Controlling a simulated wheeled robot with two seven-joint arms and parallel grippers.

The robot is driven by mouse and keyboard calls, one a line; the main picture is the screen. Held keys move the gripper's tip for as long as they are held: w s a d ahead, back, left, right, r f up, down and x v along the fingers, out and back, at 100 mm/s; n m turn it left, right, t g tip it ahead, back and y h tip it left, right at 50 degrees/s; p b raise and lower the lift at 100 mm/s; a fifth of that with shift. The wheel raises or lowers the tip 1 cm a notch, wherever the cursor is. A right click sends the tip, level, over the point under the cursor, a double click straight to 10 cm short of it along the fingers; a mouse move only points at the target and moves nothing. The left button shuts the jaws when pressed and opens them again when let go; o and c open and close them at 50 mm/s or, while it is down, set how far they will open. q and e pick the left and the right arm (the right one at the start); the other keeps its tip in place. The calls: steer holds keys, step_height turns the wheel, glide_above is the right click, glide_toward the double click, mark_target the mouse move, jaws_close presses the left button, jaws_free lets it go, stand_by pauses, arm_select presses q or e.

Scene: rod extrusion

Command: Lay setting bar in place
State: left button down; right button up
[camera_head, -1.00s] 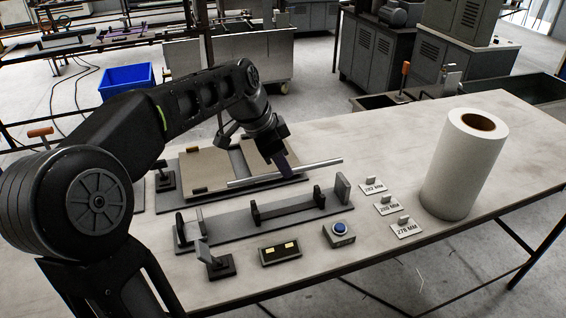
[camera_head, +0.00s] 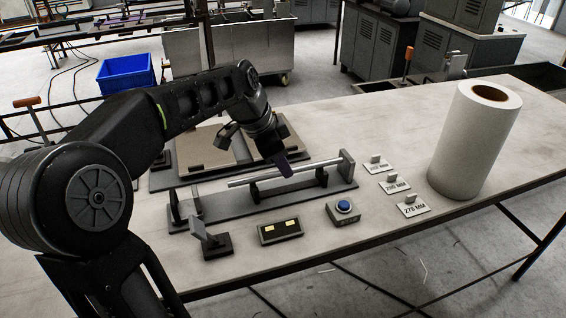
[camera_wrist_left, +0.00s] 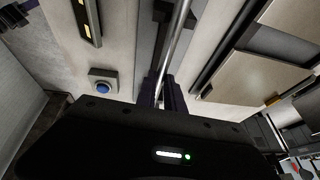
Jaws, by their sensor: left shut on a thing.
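The setting bar (camera_head: 316,164) is a thin silver rod. My left gripper (camera_head: 285,170) is shut on it around its middle. The bar lies along and over the dark fixture (camera_head: 235,213), which has several upright supports. Its right end is close to the grey end block (camera_head: 347,166); I cannot tell if they touch. I cannot tell whether the bar rests in the supports. In the left wrist view the bar (camera_wrist_left: 178,40) runs up from between my gripper fingers (camera_wrist_left: 163,92). My right gripper is not in view.
A plate fixture (camera_head: 205,150) lies behind the bar. In front stand a blue button box (camera_head: 343,212), a dark box with yellow windows (camera_head: 281,231) and a small stand (camera_head: 210,238). Length cards (camera_head: 412,210) and a white roll (camera_head: 474,140) are at right. The table's back right is clear.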

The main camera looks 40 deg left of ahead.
arm_select(q)
steer(key=shift+f+b, duration=0.3)
steer(key=shift+f, duration=0.3)
steer(key=c, duration=1.4)
jaws_free()
steer(key=shift+o, duration=0.2)
steer(key=shift+r, duration=0.1)
steer(key=v, duration=0.7)
steer(key=shift+s+r, duration=0.2)
steer(key=shift+r, duration=0.05)
